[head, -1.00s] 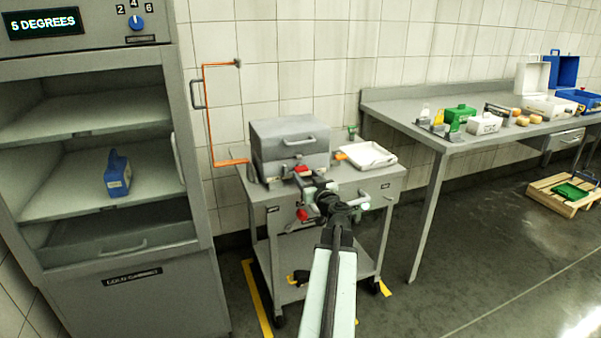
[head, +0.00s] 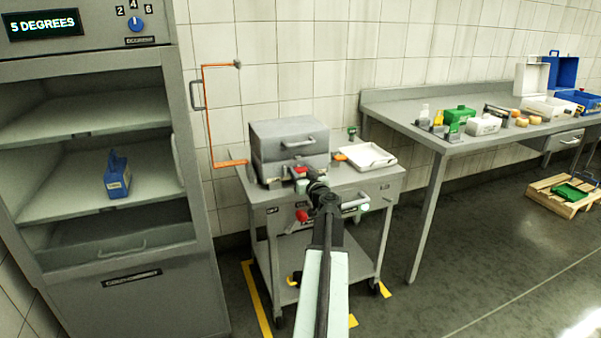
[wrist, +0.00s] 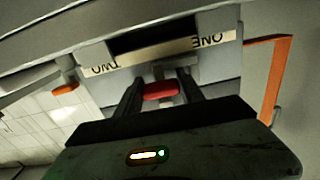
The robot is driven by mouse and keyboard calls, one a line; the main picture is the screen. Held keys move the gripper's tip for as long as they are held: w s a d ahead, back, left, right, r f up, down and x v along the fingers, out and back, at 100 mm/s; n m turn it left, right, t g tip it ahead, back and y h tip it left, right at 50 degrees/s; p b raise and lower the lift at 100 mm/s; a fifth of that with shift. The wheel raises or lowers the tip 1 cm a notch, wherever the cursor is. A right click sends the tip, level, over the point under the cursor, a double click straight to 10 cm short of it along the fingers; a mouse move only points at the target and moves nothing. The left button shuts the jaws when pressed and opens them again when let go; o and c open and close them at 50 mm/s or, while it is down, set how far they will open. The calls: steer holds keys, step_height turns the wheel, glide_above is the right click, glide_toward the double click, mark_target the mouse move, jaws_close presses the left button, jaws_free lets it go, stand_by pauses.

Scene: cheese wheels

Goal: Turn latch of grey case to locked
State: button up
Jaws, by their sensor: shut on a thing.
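The grey case (head: 288,150), lid down, stands on top of the grey cart. Its red latch (head: 301,170) is on the lower front, partly hidden by my gripper in the head view. My gripper (wrist: 160,96) is shut on the red latch, which shows between its two dark fingers in the wrist view (wrist: 160,89). Pale strips marked ONE and TWO flank the latch in that view, upside down. I cannot tell the latch's exact angle.
A white tray (head: 370,155) sits on the cart (head: 345,181) right of the case. An orange pipe (head: 205,120) runs along the wall at left. A cold cabinet (head: 110,240) stands left, a long table (head: 400,108) with boxes right.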

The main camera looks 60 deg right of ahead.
steer(key=m, duration=0.4)
steer(key=shift+w+a+m, duration=0.1)
steer(key=shift+m, duration=0.3)
steer(key=shift+r+m, duration=0.1)
steer(key=shift+m, duration=1.7)
steer(key=o, duration=1.1)
steer(key=v, duration=0.7)
steer(key=shift+s+a, duration=0.25)
steer(key=shift+a, duration=0.05)
